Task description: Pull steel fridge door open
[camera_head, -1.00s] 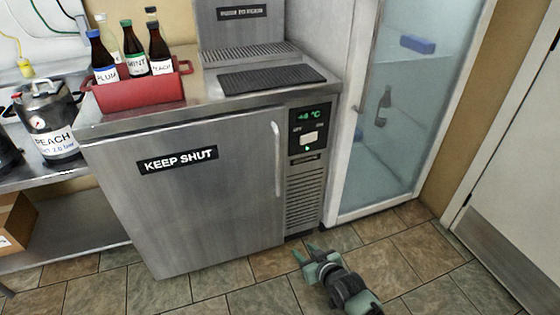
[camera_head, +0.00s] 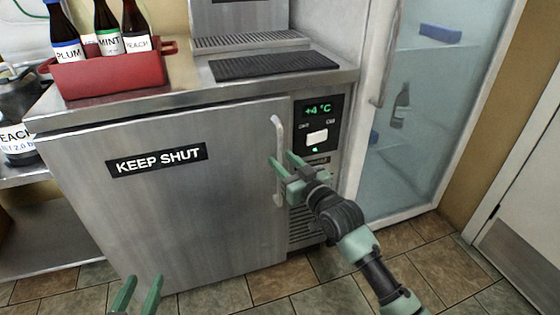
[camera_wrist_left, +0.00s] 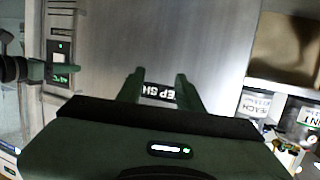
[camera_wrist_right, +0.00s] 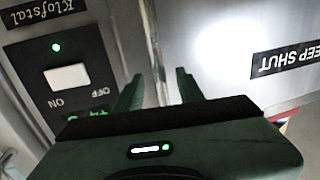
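The steel fridge door (camera_head: 195,220) is shut and carries a black "KEEP SHUT" label (camera_head: 156,160). Its vertical handle (camera_head: 278,133) is at the door's right edge. My right gripper (camera_head: 282,160) is open at the handle's middle, from the right. In the right wrist view its fingers (camera_wrist_right: 157,82) are apart, with the handle (camera_wrist_right: 155,45) showing between them; I cannot tell whether they touch it. My left gripper (camera_head: 138,285) is open and empty, low in front of the door. In the left wrist view its fingers (camera_wrist_left: 160,78) frame the label.
A control panel (camera_head: 317,125) reading +4 °C is right of the handle. A red crate (camera_head: 110,77) of bottles and a black mat (camera_head: 272,64) are on top. A glass-door cabinet (camera_head: 410,120) stands at right. The tiled floor (camera_head: 60,285) in front shows no objects.

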